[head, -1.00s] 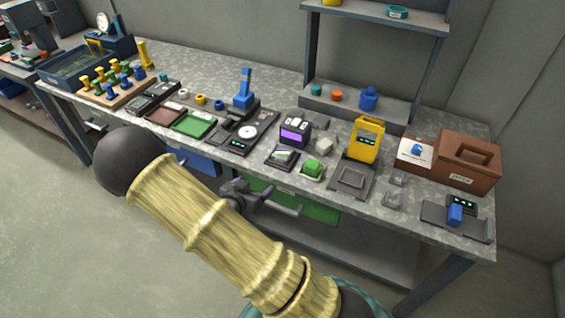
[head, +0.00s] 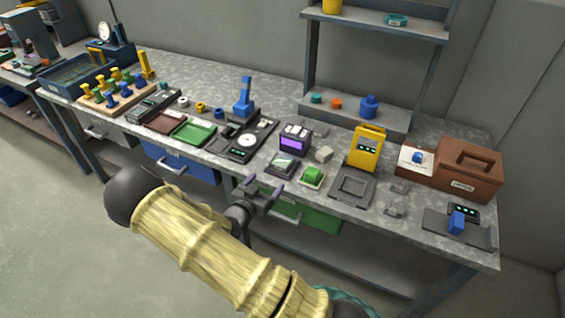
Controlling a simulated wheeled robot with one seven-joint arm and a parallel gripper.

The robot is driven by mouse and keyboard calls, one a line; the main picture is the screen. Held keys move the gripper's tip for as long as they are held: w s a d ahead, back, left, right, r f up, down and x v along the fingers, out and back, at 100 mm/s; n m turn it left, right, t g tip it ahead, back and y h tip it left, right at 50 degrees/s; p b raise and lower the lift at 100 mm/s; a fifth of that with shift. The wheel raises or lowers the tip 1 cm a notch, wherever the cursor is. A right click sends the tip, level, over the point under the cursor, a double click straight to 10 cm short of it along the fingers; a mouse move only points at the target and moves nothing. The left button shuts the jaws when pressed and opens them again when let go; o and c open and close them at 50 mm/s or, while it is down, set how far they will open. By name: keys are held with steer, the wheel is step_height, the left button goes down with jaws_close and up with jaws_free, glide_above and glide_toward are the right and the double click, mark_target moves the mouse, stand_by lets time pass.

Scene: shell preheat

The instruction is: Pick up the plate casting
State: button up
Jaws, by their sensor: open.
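My gripper (head: 264,188) is open and empty. It is in front of the bench's front edge, with its two fingers apart and pointing towards the bench. I cannot tell for sure which piece is the plate casting. Several small grey pieces lie on the right part of the bench: a light grey block (head: 324,154) behind the green block, a low grey piece (head: 393,208) near the front edge, and a smaller one (head: 399,187) just behind it. My gripper touches none of them.
The bench (head: 270,97) is crowded. A dark square fixture (head: 352,187), green block (head: 312,175), yellow device (head: 367,148), purple-screen device (head: 295,140) and brown box (head: 468,168) stand on it. A shelf (head: 355,116) rises behind. Blue (head: 184,165) and green (head: 300,212) drawers are below.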

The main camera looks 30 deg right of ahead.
mark_target(281, 162)
steer(key=p+x, duration=0.1)
steer(key=x, duration=0.5)
steer(key=shift+w+d, duration=0.25)
steer(key=shift+p+x, duration=0.65)
steer(key=shift+x, duration=1.95)
steer(key=shift+w+r, duration=0.1)
steer(key=shift+w, duration=0.05)
steer(key=shift+a, duration=0.1)
steer(key=c, duration=1.2)
steer(key=shift+r, duration=0.15)
